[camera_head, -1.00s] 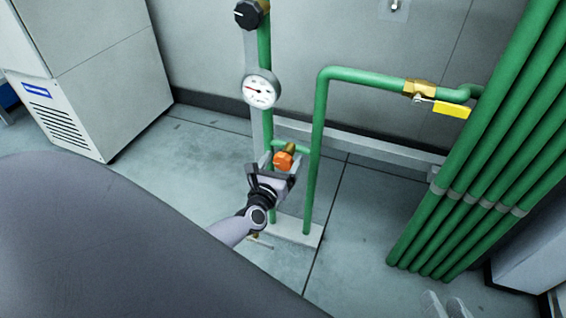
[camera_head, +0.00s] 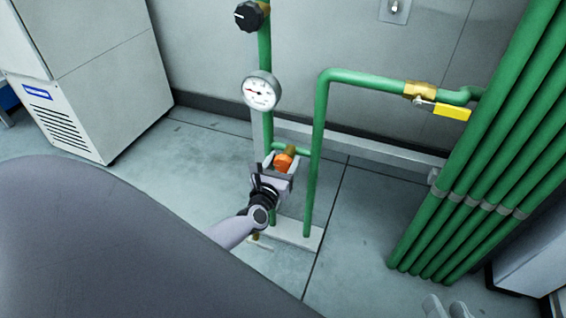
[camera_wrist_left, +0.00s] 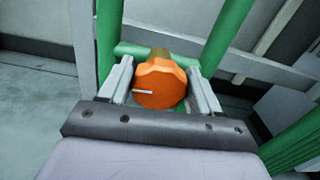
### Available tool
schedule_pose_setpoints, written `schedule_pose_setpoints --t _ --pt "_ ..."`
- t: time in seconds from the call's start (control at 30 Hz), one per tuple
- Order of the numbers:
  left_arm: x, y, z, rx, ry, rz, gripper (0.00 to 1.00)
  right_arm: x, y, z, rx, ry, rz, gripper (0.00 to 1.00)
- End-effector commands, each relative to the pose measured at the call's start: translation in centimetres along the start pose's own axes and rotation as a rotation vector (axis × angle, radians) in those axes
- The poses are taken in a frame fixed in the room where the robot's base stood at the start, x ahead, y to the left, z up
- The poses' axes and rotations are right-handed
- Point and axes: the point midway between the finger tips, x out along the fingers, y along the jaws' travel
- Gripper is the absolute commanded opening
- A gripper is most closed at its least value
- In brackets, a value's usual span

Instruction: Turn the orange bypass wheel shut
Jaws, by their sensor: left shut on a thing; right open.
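The orange bypass wheel (camera_head: 283,162) sits on a short brass valve stem between two upright green pipes, low near the wall. In the left wrist view the wheel (camera_wrist_left: 161,84) shows a scalloped rim and a white line pointing left. My left gripper (camera_head: 281,164) is shut on the wheel, one finger on each side; the fingers also flank it in the left wrist view (camera_wrist_left: 162,88). My right gripper (camera_head: 444,306) shows only its pale fingertips at the bottom edge of the head view, open and apart from everything.
A round gauge (camera_head: 261,91) and a black knob (camera_head: 248,16) are above the wheel on the left pipe. A yellow lever (camera_head: 452,112) is on the upper pipe. Several thick green pipes (camera_head: 478,190) stand at right. A white cabinet (camera_head: 105,90) stands at left.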

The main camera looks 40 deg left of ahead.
Motion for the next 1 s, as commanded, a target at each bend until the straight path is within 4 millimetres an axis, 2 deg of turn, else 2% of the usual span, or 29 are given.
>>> schedule_pose_setpoints --t 0.27,0.73,1.0 --pt "-0.03 -0.09 -0.05 0.193 0.000 0.001 0.32 -0.01 0.07 -0.01 -0.004 0.003 0.003 0.43" --pt "-0.05 -0.34 -0.13 0.639 0.002 0.001 0.32 -0.13 -0.08 -0.25 0.001 0.003 -0.001 0.43" --pt "-0.05 -0.45 -0.20 0.896 0.002 0.001 0.32 0.01 -0.13 0.32 0.016 -0.022 -0.006 0.43"
